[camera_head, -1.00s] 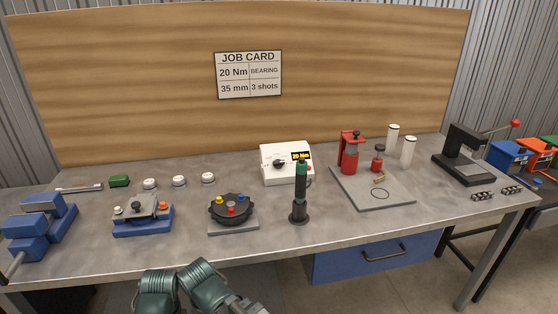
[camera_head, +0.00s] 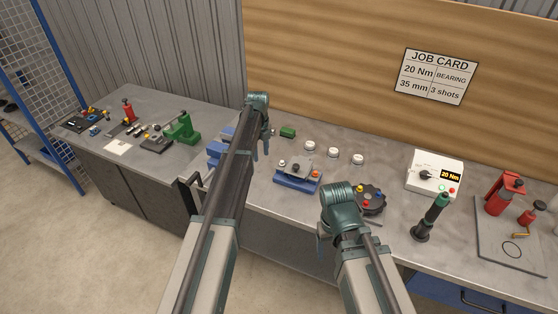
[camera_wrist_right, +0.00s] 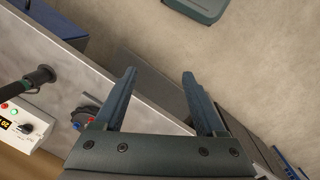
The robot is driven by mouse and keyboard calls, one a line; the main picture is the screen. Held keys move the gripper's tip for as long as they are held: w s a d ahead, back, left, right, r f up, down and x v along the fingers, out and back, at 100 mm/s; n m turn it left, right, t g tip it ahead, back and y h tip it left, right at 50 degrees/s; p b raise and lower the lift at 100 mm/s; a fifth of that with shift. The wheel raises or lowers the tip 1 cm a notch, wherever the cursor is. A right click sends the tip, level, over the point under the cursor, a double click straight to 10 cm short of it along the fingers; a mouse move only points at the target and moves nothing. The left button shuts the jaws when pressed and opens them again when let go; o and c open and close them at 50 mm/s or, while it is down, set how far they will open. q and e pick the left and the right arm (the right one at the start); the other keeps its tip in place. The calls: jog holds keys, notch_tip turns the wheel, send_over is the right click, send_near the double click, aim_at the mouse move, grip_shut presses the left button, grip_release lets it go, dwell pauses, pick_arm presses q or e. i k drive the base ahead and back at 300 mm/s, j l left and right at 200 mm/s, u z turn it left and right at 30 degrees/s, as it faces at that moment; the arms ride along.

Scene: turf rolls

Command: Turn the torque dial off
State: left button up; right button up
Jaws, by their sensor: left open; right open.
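The torque dial is a black knob (camera_head: 427,175) on the front of a white box (camera_head: 424,160) with a display reading 20 Nm. The box stands at the back of the bench, right of both arms. In the right wrist view the knob (camera_wrist_right: 27,130) shows at the left edge, well apart from the fingers. My right gripper (camera_wrist_right: 159,75) is open and empty, over the bench's front edge. In the head view its fingers are partly hidden by my wrist. My left gripper (camera_head: 264,148) is farther left, near the blue vise, its fingers pointing down; no object shows in it.
A black upright tool with a green grip (camera_head: 434,213) stands just in front of the white box. A round black fixture with coloured knobs (camera_head: 370,198) is beside my right wrist. A blue fixture (camera_head: 298,178) sits between the arms. Red tools (camera_head: 503,192) stand at right.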

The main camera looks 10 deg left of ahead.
aim_at(424, 174)
jog(key=i+j, duration=0.25)
jog(key=i, duration=0.2)
jog(key=i+j, duration=0.25)
jog(key=i, duration=0.15)
jog(key=i+j+z, duration=0.2)
jog(key=i+j, duration=0.15)
jog(key=i, duration=0.15)
jog(key=z, duration=2)
